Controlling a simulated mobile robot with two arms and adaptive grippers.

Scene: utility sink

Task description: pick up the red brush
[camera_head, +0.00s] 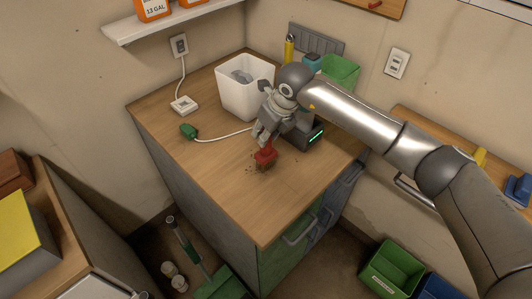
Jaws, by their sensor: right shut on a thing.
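The red brush (265,157) is at the middle of the wooden cabinet top (220,185). My right gripper (262,143) reaches in from the right, points down, and is shut on the brush's upper part. Small dark specks lie around the brush on the wood. I cannot tell whether the brush touches the surface or is just above it. My left gripper is not in view.
A white bin (245,90) stands behind the gripper. A dark device with a green light (315,137) is close to its right. A green plug (188,131) with a white cord lies to the left. The cabinet top's front is clear.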

